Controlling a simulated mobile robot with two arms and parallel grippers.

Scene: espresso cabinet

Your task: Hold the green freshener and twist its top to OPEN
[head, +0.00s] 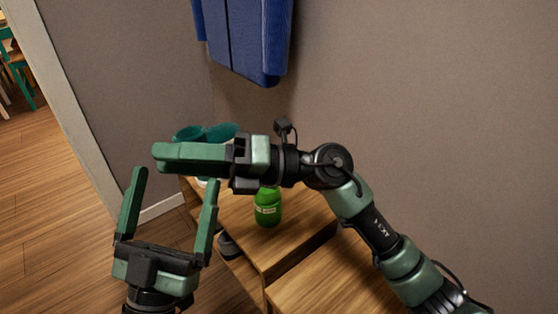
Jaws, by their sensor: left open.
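The green freshener (267,208) is a small green container with a pale label. It stands upright on the wooden cabinet top, and its upper end is hidden behind my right wrist. My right gripper (160,155) comes in from the right and points left, in front of and above the freshener in the picture. Its fingers overlap from this side, so the gap between them does not show. My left gripper (174,178) is at the lower left with its fingers pointing up, spread wide and empty. It is left of the freshener and apart from it.
Teal items (207,132) show partly behind my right gripper. The wooden cabinet (300,232) has a lower step at the front, with dark objects (228,245) in its side. Open wooden floor (50,220) lies to the left.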

